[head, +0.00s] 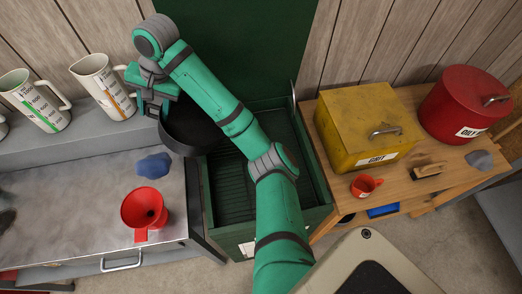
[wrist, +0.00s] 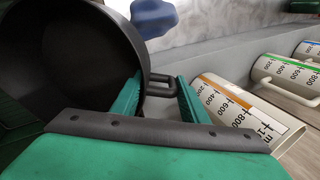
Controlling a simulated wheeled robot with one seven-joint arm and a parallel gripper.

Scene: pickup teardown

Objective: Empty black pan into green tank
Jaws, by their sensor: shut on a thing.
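The black pan (head: 190,132) hangs in the air over the left rear part of the open green tank (head: 322,211). My gripper (head: 155,103) is at the pan's left side, shut on its small side handle. In the wrist view my gripper (wrist: 161,90) has the handle (wrist: 158,78) between its green fingers, and the pan (wrist: 75,50) shows its dark inside. I see no contents in the pan, but the inside is in shadow. I cannot tell its exact tilt. The tank's ribbed inside is partly hidden by my arm.
Left of the tank, a metal bench (head: 75,215) holds a red funnel (head: 144,210) and a blue cloth (head: 153,166). Measuring jugs (head: 103,85) stand behind. Right, a wooden table (head: 425,160) holds a yellow grit box (head: 367,125), a red oily-waste can (head: 465,105) and a red cup (head: 365,186).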

